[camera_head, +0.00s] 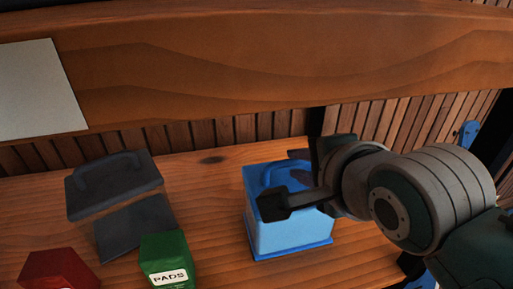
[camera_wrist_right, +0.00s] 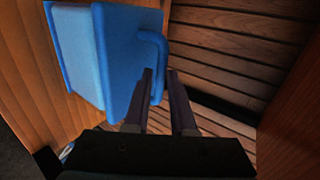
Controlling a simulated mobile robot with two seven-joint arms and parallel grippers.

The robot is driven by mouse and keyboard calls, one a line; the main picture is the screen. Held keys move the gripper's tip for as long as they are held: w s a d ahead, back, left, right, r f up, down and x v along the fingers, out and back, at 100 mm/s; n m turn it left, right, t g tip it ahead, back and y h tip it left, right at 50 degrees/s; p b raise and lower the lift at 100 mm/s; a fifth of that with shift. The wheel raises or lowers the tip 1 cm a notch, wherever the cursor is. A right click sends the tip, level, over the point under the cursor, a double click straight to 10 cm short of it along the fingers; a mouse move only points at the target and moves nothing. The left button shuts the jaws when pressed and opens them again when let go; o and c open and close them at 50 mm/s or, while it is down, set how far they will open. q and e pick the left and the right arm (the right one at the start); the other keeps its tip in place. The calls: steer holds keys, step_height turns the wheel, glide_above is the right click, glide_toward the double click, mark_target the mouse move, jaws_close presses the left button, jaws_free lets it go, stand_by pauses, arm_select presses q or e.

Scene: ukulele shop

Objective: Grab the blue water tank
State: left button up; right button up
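The blue water tank (camera_head: 290,235) stands upright on the wooden surface in the head view, with a light blue body, a darker blue lid and base, and a looped handle (camera_head: 275,172) on top. My right gripper (camera_head: 287,182) reaches over the lid from the right, its near finger hiding part of the tank. In the right wrist view, the tank (camera_wrist_right: 82,50) is at upper left. The right gripper's fingers (camera_wrist_right: 159,78) are apart there, with part of the blue handle (camera_wrist_right: 163,55) showing between them. Contact is not clear. My left gripper is not in view.
A dark grey box with a handle (camera_head: 115,185) stands left of the tank. A green box labelled PADS (camera_head: 166,258) and a red object (camera_head: 58,270) are at the front left. A slatted wooden wall (camera_head: 215,135) and a thick beam (camera_head: 250,65) are behind.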

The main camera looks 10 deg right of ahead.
steer(key=shift+x, duration=1.25)
steer(key=shift+c, duration=0.2)
jaws_close()
steer(key=shift+r, duration=0.2)
